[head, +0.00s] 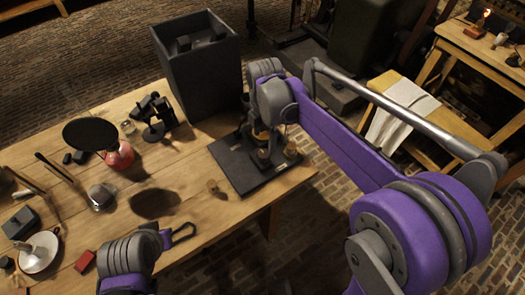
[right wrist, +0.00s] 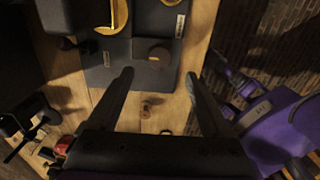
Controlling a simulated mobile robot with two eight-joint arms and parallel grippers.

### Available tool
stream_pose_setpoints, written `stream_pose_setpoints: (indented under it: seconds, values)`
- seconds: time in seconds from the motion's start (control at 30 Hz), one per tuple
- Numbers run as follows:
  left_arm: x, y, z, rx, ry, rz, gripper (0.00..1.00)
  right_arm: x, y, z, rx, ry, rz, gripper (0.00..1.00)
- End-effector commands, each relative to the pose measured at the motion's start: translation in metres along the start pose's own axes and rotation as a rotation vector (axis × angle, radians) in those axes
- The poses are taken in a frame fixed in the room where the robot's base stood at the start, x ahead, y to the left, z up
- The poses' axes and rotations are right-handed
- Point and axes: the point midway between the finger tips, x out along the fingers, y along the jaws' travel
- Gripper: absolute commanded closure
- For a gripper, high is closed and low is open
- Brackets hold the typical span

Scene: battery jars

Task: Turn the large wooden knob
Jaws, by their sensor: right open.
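A dark board (head: 235,167) lies at the table's right end with brass-coloured jar parts on it. In the right wrist view the board (right wrist: 108,78) carries a squat, dark brown round piece (right wrist: 152,50), which looks like the large wooden knob. My right gripper (right wrist: 157,78) is open, its fingertips apart on either side below this piece and not touching it. In the head view my right wrist hides much of the board. A smaller wooden knob-like piece (head: 216,188) sits on the bare table beside the board. My left gripper (head: 184,233) is over the table's front; its jaw state is unclear.
A tall dark box (head: 197,75) stands behind the board. To the left are a red flask (head: 119,155), a black disc (head: 90,134), a dark stand (head: 155,118) and a white dish (head: 38,252). Bare tabletop lies left of the board.

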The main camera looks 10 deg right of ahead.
Motion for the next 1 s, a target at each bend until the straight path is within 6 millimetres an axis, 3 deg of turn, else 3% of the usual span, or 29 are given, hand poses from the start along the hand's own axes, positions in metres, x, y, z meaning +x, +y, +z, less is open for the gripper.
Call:
stream_pose_setpoints:
  seconds: [0.2,0.4,0.8,1.0]
  values:
    - [0.003,0.0,0.003,0.0,-0.002,0.0,1.0,0.044,0.0,0.0,0.002,0.0,0.001,0.17]
    - [0.004,0.0,0.004,0.0,-0.003,0.0,1.0,0.069,0.0,0.0,0.002,0.0,0.001,0.17]
    - [0.004,0.0,0.004,0.0,-0.003,0.0,1.0,0.076,0.0,0.0,0.003,0.0,0.002,0.17]
    - [0.004,0.0,0.004,0.0,-0.003,0.0,1.0,0.076,0.0,0.0,0.003,0.0,0.001,0.53]
